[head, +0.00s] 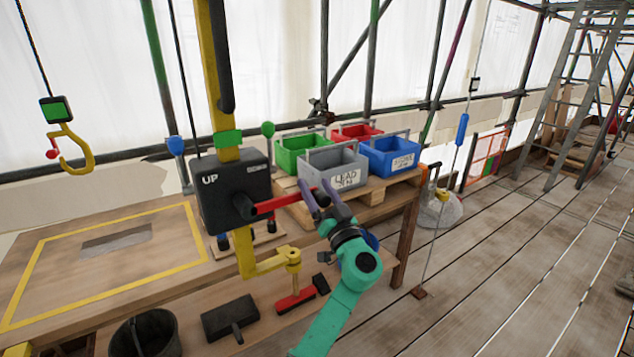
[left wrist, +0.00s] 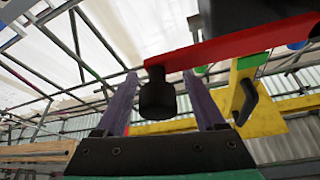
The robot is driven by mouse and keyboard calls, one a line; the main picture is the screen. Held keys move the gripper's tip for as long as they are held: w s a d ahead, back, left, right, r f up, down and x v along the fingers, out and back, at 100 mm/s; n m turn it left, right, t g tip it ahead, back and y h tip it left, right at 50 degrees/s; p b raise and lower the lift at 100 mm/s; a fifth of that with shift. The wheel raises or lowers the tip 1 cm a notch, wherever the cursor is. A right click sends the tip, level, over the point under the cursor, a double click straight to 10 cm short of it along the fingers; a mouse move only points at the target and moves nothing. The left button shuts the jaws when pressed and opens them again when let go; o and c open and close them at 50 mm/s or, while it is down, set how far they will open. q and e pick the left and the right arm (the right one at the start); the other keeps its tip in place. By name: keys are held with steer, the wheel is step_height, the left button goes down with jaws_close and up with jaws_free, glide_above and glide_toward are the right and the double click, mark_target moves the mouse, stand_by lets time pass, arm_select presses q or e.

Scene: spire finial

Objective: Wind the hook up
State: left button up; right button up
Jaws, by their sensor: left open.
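The yellow hook (head: 78,160) hangs under a green and black block (head: 56,110) on a dark line at the left, above the bench. A black winch box (head: 220,190) marked "UP" sits on a yellow post. Its red crank arm (head: 280,202) points right from a dark hub. My left gripper (head: 322,194) is at the crank's outer end, fingers open. In the left wrist view the crank's dark knob (left wrist: 157,97) shows between the two purple fingers, with visible gaps on both sides. In the head view the knob is hidden by the fingers. My right gripper is out of view.
Green (head: 296,152), red, blue (head: 390,160) and grey (head: 335,172) crates stand on a pallet behind my left gripper. A yellow-outlined bench top (head: 60,238) lies left. A brush (head: 297,298) and a bucket (head: 146,335) are below. Plank floor at right is mostly clear.

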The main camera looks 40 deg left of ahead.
arm_select(q)
steer(key=shift+d, duration=0.1)
steer(key=shift+w, duration=0.1)
steer(key=c, duration=0.4)
jaws_close()
steer(key=shift+f, duration=0.1)
stand_by(0.7)
